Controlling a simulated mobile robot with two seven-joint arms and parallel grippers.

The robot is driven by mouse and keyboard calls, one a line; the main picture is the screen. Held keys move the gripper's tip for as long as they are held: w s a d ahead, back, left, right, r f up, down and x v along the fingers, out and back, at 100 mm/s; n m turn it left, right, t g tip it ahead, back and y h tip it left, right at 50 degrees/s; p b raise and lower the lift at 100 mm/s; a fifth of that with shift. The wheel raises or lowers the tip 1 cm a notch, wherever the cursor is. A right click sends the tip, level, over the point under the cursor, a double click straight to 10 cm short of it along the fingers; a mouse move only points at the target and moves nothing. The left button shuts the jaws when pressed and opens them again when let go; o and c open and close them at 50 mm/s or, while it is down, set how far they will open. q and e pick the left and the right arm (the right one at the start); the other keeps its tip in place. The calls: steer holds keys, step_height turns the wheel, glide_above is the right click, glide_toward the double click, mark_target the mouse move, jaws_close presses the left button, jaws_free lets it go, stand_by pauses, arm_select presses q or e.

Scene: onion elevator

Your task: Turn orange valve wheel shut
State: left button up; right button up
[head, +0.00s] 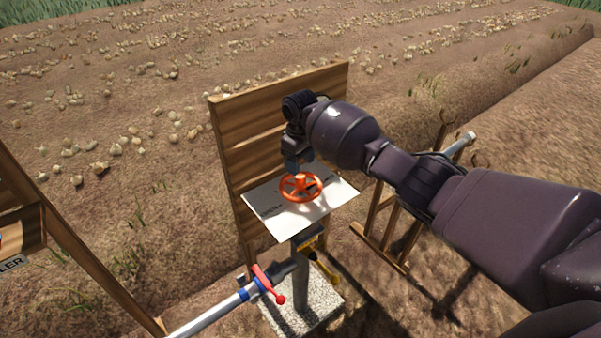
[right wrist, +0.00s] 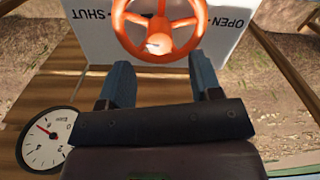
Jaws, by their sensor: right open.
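The orange valve wheel (head: 300,187) lies flat above a white plate (head: 262,207) on a post in the head view. In the right wrist view the wheel (right wrist: 157,45) is at the top, with the words SHUT on the left and OPEN on the right of the plate (right wrist: 95,45), upside down. My right gripper (head: 298,165) is above the far-left side of the wheel in the head view. In the right wrist view its two blue fingers (right wrist: 160,80) are apart, with nothing between them, and the wheel shows beyond their tips. Contact cannot be told. My left gripper is not seen.
A wooden board (head: 245,140) stands behind the plate. A round gauge (right wrist: 47,138) is at the left in the right wrist view. A pipe (head: 215,312) with a red lever (head: 268,284) runs low in front. A wooden stand (head: 385,235) is at the right.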

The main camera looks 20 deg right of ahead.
steer(key=shift+r, duration=1.7)
